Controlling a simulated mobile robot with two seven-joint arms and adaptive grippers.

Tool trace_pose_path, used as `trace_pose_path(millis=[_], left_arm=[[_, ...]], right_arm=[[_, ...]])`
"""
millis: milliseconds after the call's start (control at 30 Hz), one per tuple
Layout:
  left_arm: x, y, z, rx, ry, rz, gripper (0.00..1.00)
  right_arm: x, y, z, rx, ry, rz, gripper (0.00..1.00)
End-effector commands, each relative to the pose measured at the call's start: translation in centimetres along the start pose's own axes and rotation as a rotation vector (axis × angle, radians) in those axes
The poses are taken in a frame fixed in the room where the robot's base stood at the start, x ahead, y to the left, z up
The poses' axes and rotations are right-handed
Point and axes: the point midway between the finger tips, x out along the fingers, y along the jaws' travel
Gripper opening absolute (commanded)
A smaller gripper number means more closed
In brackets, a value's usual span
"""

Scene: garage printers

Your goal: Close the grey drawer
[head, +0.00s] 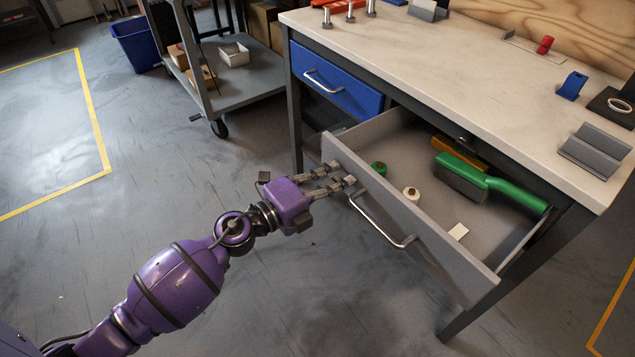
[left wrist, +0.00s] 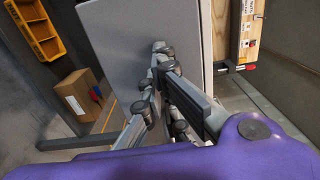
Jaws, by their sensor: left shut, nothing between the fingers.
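The grey drawer (head: 398,218) is pulled well out from under the workbench and its inside shows. Its metal handle (head: 384,228) is on the front panel. My left gripper (head: 345,180) is shut and empty, with its fingers at the left part of the drawer front, near the handle's left end. In the left wrist view the shut fingers (left wrist: 160,62) are in front of the grey drawer front (left wrist: 125,35); I cannot tell whether they touch it. My right gripper is in neither view.
The workbench (head: 440,65) holds parts. A grey cart (head: 245,85) and blue bin (head: 137,45) stand behind; the floor at left is clear.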

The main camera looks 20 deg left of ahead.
Motion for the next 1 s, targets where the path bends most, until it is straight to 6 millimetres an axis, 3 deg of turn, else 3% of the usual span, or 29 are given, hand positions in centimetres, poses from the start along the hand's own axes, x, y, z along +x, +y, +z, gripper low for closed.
trace_pose_path(millis=[433,1000], left_arm=[[8.7,-0.1,-0.1,-0.001,0.001,-0.002,0.00],[18.6,0.2,0.0,-0.001,0.000,0.000,0.00]], right_arm=[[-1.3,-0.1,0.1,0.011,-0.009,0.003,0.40],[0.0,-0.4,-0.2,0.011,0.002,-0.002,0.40]])
